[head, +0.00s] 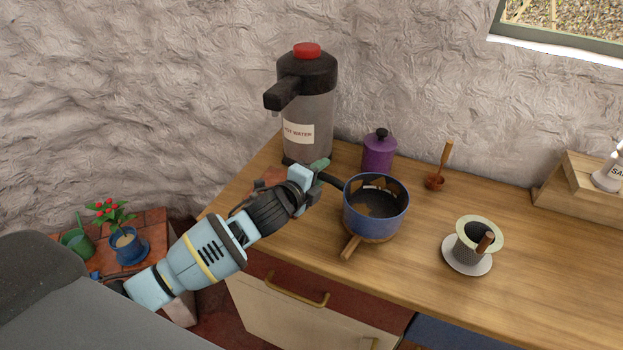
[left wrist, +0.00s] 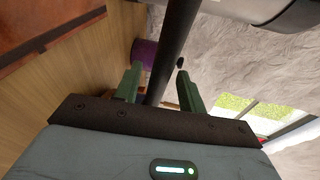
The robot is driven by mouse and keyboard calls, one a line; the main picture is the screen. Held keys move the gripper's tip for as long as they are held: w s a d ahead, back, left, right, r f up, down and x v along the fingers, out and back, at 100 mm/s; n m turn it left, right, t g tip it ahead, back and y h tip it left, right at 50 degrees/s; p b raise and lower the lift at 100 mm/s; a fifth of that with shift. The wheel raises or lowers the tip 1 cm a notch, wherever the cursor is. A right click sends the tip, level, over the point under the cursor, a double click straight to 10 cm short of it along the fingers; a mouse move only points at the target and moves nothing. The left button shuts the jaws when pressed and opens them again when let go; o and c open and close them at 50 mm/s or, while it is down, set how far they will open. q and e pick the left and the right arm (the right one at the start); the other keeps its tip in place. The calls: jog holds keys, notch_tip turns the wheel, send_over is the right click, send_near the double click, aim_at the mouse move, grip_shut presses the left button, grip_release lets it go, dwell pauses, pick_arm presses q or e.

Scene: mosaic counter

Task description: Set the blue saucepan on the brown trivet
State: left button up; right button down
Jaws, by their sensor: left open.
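The blue saucepan (head: 376,218) stands upright at the middle of the counter, its black handle pointing left and back. A light-brown round wooden piece with a stub handle (head: 351,247) shows under it; the pan seems to rest on it. A flat reddish-brown thing (head: 268,179) lies left of it, partly hidden by my left arm. I cannot tell for certain which of these two is the trivet. My left gripper (head: 322,172) is open at the saucepan's handle. In the left wrist view the black handle (left wrist: 175,45) runs between the open green fingers (left wrist: 158,86). My right gripper is not in view.
A hot-water urn (head: 308,110) stands behind my left gripper. A purple canister (head: 378,155) is behind the pan, and a small wooden scoop (head: 435,182) to its right. A cup-like holder on a saucer (head: 467,262) stands at right. The counter's front right is clear.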

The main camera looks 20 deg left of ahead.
pick_arm(q)
jog(key=v, duration=1.2)
jog(key=s+f+n+g+y, duration=0.1)
jog(key=s+f+n+g, duration=0.7)
jog(key=s, duration=0.8)
jog(key=s+f+n+g+y, duration=0.2)
jog(key=s+f+n+g, duration=0.2)
jog(key=s+f+n, duration=1)
jog(key=s+d+f+m+t+h, duration=0.1)
jog(key=s+d+f+m+t, duration=0.1)
jog(key=f+t, duration=0.3)
jog(key=shift+d+f+m+h, duration=0.3)
jog(key=shift+d+f+h, duration=0.1)
jog(key=shift+d+f, duration=0.25)
jog(key=shift+f, duration=0.1)
jog(key=shift+c, duration=0.4)
